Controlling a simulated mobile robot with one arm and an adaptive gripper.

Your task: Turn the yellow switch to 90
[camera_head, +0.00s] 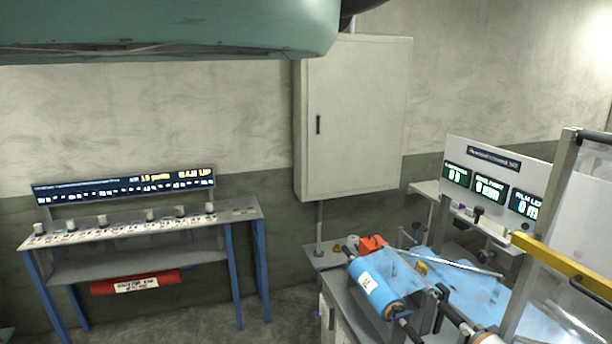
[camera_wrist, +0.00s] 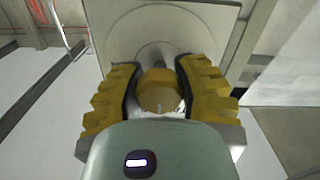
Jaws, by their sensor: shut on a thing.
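The yellow switch (camera_wrist: 157,92) is a round yellow knob in the middle of the wrist view, with a small pale mark near its lower edge. A round grey plate (camera_wrist: 160,22) lies behind it. My gripper (camera_wrist: 158,76) has its two ridged yellow fingers on either side of the knob and is shut on it. The fingers and my wrist housing hide part of the knob's surroundings, and no scale or number for 90 is readable. My gripper does not show in the head view, and I cannot pick out the held switch there.
In the head view, a machine with a blue film roll (camera_head: 378,288) and a display panel (camera_head: 485,178) stands at the right. A grey wall cabinet (camera_head: 355,125) hangs in the middle. A bench (camera_head: 135,228) with several small pieces stands at the left. Floor shows between them.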

